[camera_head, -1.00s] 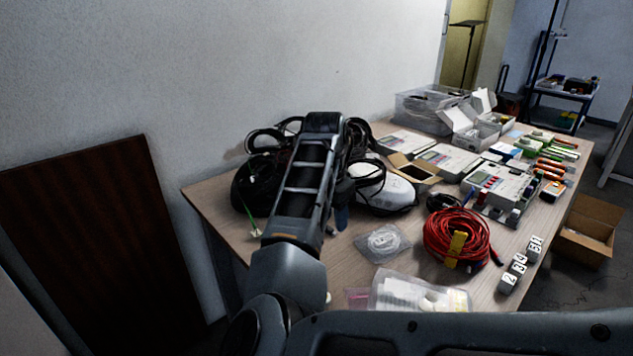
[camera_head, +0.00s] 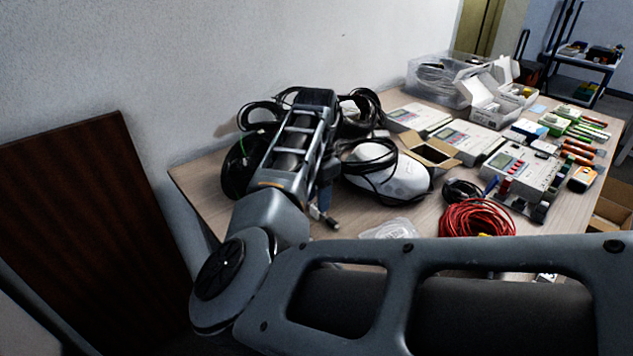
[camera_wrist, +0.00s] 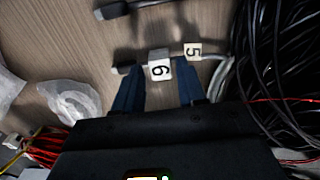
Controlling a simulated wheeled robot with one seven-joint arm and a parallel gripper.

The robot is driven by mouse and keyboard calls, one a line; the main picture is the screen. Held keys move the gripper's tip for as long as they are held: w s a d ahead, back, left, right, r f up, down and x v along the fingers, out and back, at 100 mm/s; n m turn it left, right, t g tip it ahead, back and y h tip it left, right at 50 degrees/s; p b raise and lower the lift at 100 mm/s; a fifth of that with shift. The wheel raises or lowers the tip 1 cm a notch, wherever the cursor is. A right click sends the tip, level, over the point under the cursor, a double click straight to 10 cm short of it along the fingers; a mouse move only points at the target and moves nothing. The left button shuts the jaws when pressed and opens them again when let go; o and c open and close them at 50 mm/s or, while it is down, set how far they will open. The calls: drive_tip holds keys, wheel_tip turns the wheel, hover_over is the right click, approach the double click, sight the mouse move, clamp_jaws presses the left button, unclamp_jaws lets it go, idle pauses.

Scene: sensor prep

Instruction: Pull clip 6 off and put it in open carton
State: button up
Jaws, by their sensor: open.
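Clip 6 (camera_wrist: 158,69), a small white block marked 6, sits on a thin light cable in the wrist view. A similar tag marked 5 (camera_wrist: 192,50) is just beyond it to the right. My gripper (camera_wrist: 156,78) is open, its blue fingers on either side of clip 6; I cannot tell whether they touch it. In the head view my gripper (camera_head: 322,198) is low over the left part of the table, largely hidden by my arm. A small brown open carton (camera_head: 430,151), flaps up, stands mid-table.
Black cables (camera_wrist: 279,60) lie close right of my gripper in the wrist view. A white headset-like object (camera_head: 402,180), red cable coil (camera_head: 478,217) and grey instruments (camera_head: 465,140) crowd the table. Another cardboard box (camera_head: 612,212) is beyond the right edge.

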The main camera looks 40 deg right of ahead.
drive_tip(key=shift+f, duration=0.85)
clamp_jaws()
